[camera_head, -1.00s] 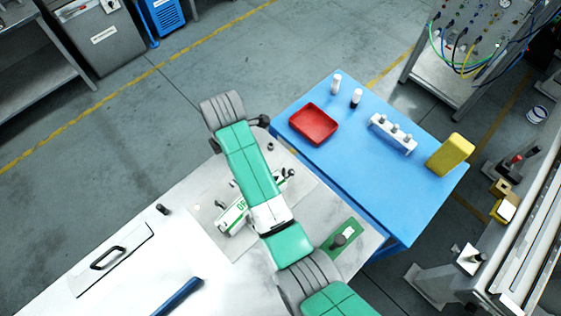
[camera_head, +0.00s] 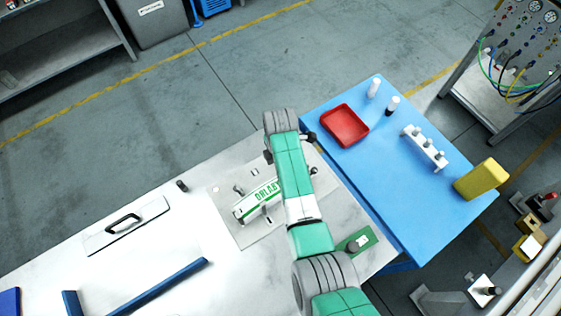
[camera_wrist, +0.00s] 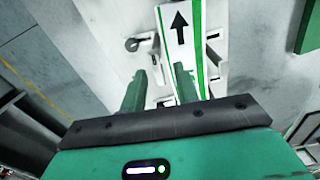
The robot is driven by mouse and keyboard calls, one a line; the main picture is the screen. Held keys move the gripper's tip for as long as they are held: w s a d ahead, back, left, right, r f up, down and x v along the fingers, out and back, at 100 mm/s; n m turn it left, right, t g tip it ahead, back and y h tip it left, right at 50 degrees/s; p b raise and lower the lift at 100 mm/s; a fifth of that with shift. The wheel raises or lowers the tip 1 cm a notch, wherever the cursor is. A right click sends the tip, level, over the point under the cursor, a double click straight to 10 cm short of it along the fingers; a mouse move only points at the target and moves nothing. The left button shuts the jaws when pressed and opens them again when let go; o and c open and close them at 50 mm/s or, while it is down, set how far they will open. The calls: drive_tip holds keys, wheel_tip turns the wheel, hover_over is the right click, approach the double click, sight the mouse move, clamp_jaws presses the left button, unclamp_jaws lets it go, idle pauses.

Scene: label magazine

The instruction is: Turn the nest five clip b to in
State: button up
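A nest holds a white label magazine with green stripes and partly hidden lettering (camera_head: 258,200) on a grey plate on the pale bench. In the wrist view the magazine (camera_wrist: 181,28) carries a black arrow. A small metal clip with a round knob (camera_wrist: 133,44) is left of the magazine, and other pale fittings lie on its right. I cannot tell which is clip b, nor read a nest number. My gripper (camera_wrist: 160,70) is open, its two green fingers apart, above the nest near the magazine's lower end. Nothing is seen clamped between them. In the head view my arm hides the gripper.
A blue table to the right bears a red tray (camera_head: 345,125), white and black bottles, a white rack (camera_head: 424,148) and a yellow block (camera_head: 482,179). A handled panel (camera_head: 126,226) and blue bar (camera_head: 160,287) are left.

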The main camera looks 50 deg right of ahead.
clamp_jaws()
drive_tip(key=shift+w, duration=0.1)
drive_tip(key=d+m, duration=0.1)
drive_tip(key=m, duration=1.1)
drive_tip(key=w+d+m, duration=0.1)
drive_tip(key=m, duration=0.4)
drive_tip(key=shift+w+d+r+m, duration=0.1)
drive_tip(key=shift+d+m, duration=0.2)
drive_tip(key=shift+m, duration=0.1)
idle(0.4)
